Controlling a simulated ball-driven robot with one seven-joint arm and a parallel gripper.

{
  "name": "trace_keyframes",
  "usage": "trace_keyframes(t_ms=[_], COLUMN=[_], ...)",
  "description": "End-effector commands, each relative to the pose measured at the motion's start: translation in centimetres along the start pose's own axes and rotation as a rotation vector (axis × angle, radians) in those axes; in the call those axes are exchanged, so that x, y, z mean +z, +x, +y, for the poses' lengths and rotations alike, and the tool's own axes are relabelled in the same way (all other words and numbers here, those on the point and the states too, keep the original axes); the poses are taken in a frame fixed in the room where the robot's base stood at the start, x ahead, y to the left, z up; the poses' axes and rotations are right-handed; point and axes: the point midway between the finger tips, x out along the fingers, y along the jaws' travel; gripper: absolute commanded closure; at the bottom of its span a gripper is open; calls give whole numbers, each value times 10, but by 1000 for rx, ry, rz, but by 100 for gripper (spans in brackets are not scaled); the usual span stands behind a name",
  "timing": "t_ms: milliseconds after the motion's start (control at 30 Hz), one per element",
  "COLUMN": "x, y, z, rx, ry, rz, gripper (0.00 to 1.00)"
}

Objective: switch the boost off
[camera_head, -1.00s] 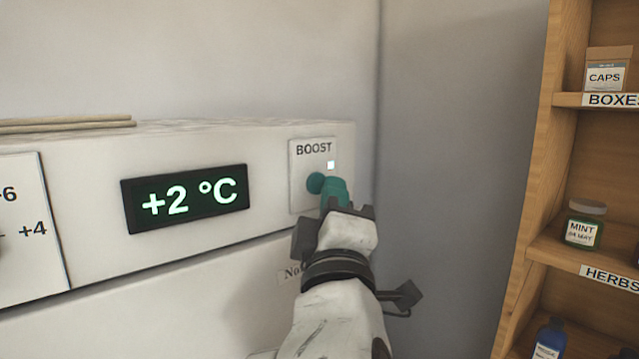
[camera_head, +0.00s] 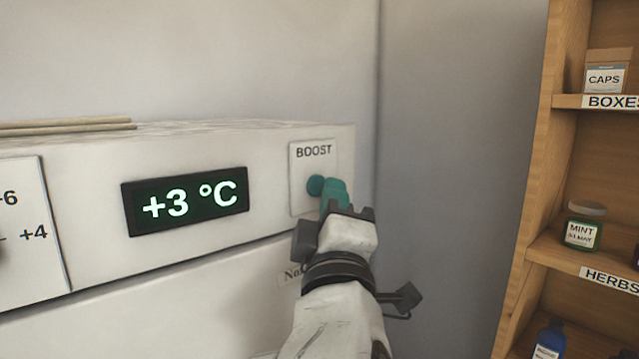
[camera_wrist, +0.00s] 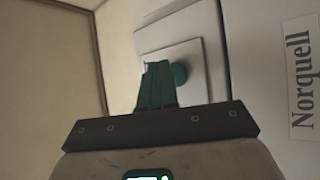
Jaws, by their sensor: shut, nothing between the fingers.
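No lit indicator shows on the plate now. My gripper (camera_head: 334,190) has teal fingers, shut and empty, at the button's right side; I cannot tell whether they touch it.
A dial plate (camera_head: 30,225) marked +6 and +4 is at the left edge. A wooden shelf (camera_head: 535,215) with jars and boxes stands at right. A grey wall is behind.

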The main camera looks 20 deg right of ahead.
Motion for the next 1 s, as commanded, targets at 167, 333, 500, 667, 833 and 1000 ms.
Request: trace_keyframes(t_ms=[167,333,500,667,833,1000], x=[0,3,11,18,26,30], y=[0,-4,-15,-26,-36,-42], z=[0,3,12,19,27,30], rx=[-1,-2,-1,-2,-1,-1], ry=[0,-2,-1,-1,-1,-1], rz=[0,0,0,0,0,0], gripper=[100,100,100,100,100,100])
